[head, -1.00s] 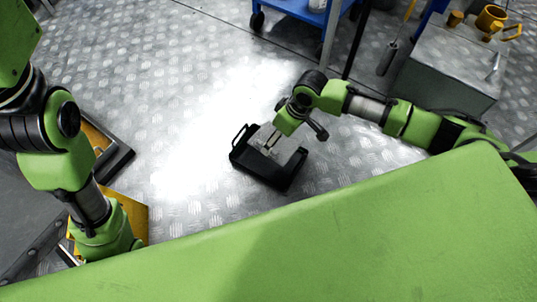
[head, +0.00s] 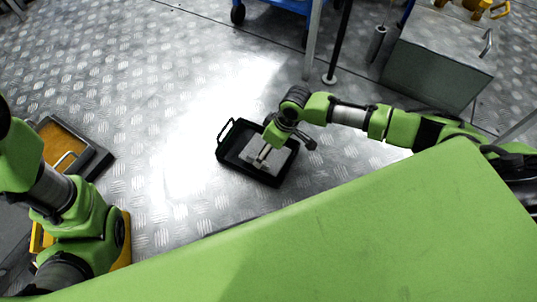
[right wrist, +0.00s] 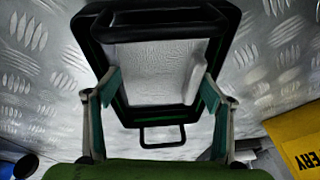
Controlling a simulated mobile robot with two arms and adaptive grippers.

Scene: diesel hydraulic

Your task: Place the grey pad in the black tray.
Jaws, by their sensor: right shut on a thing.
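The black tray (head: 233,178) lies on the metal floor in the middle of the head view, and its dark rim and wire handle (right wrist: 163,145) show in the right wrist view. The grey pad (head: 279,159) is within the tray's outline in the head view. The pad also fills the space between the fingers in the right wrist view (right wrist: 150,75). My right gripper (head: 262,156) points down over the tray and is shut on the pad. Whether the pad touches the tray floor cannot be told. My left gripper is out of view; only its arm shows.
A yellow and black case (head: 62,143) lies on the floor at the left. A grey box (head: 440,65) and a blue cart (head: 280,5) stand at the back. My green body covers the front. Bare floor (head: 150,70) surrounds the tray.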

